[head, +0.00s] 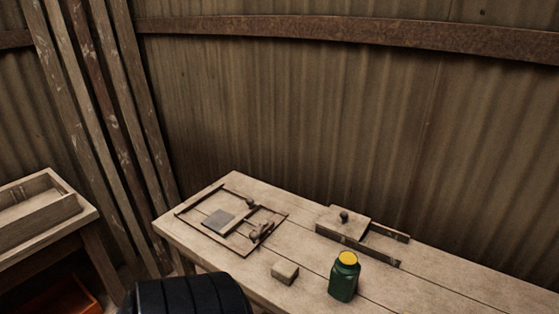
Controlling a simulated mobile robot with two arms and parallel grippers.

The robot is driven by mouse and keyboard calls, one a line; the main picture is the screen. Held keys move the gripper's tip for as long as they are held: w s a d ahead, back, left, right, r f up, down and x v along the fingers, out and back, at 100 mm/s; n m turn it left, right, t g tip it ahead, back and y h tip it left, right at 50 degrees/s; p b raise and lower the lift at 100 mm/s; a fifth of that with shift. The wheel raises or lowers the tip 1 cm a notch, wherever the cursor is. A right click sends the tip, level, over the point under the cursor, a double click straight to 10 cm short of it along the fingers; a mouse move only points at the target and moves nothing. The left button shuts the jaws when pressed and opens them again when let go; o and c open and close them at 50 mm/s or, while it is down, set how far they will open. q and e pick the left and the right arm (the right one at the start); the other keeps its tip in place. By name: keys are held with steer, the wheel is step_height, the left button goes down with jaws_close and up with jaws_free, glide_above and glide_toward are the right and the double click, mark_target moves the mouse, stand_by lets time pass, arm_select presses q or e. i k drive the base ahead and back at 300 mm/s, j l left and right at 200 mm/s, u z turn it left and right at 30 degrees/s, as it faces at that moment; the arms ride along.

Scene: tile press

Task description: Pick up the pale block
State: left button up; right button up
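The pale block (285,272) is a small light beige block on the wooden table (460,289), near its front edge. It lies left of a green jar (344,281) with a yellow lid, with a small gap between them. Nothing is touching the block from above. Neither of my grippers shows in the head view.
A dark rectangular frame (188,212) with a grey square tile (218,219) lies at the table's left. A wooden board with a knob (341,222) sits between dark rails behind the jar. A wooden tray (38,215) stands on another table at far left. A corrugated wall backs the table.

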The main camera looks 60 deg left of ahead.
mark_target(284, 271)
steer(key=u, duration=1.95)
steer(key=i+j+z, duration=0.35)
steer(key=j, duration=0.25)
